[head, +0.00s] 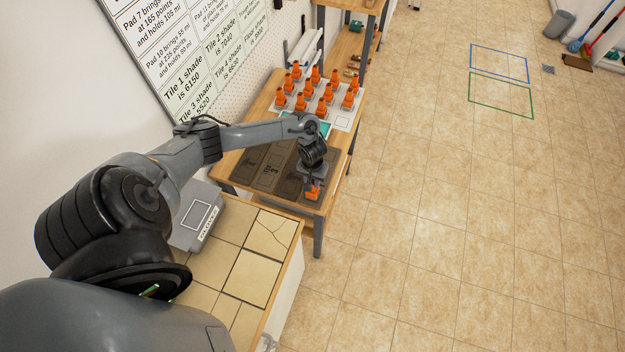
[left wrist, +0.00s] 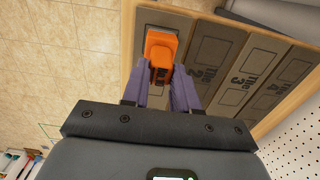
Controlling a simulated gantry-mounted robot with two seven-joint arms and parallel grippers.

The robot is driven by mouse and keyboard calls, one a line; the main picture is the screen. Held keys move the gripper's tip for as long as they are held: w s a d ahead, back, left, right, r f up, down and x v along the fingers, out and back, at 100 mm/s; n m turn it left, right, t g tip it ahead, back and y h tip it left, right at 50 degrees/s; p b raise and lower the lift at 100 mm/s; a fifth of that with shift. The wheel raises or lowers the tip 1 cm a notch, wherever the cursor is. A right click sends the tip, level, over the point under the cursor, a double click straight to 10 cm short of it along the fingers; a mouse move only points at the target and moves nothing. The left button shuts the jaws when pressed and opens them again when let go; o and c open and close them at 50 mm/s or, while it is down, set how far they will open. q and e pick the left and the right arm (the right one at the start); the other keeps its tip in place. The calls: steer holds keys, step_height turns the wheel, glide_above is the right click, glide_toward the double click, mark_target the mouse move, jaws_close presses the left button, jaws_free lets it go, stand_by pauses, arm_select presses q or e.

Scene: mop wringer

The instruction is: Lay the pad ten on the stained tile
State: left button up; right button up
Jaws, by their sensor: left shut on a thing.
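My left gripper (head: 313,180) is shut on an orange-handled piece (head: 313,190), which I take to be a pad; its number is not readable. In the left wrist view the orange piece (left wrist: 160,48) sits between the purple fingers (left wrist: 158,88). It is over the end of the dark panel row nearest the table's right edge; I cannot tell whether it touches. The dark panels (head: 268,170) lie side by side; labels Tile 2 (left wrist: 208,58), Tile 3 (left wrist: 236,76) and Tile 4 (left wrist: 268,95) show. No stain is clearly visible. My right gripper is out of view.
Several orange-handled pieces (head: 312,88) stand on a white board (head: 343,118) at the table's back. A grey scale-like box (head: 193,228) and beige tiles (head: 251,276) are on the near counter. A wall board (head: 185,45) lists pad and tile data. Open floor lies right.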

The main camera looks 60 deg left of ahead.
arm_select(q)
steer(key=shift+f, duration=0.15)
steer(key=o, duration=0.9)
steer(key=shift+o, duration=0.2)
